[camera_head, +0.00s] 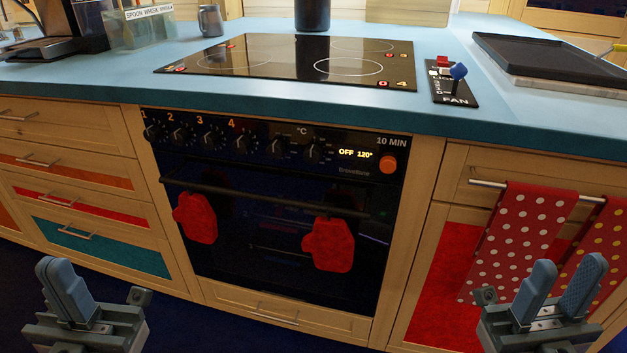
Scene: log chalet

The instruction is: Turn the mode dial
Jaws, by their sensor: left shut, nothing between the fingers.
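The black oven (270,230) has a row of dark knobs along its control panel. Knobs numbered 1 to 4 are on the left. Two more dark knobs, one (277,148) and another (313,152), sit near the "°C" mark; I cannot tell which is the mode dial. The display (355,154) reads "OFF 120°", with "10 MIN" above it. An orange knob (388,165) is at the panel's right end. My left gripper (67,287) is shut and empty at lower left. My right gripper (558,290) is open and empty at lower right. Both are well apart from the panel.
The oven's handle bar (262,194) runs below the panel, with two red mitts (328,244) hanging at the door. Polka-dot towels (520,235) hang on a rail at right. The blue counter (130,85) overhangs the panel and carries a cooktop (290,60) and a fan switch plate (453,90).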

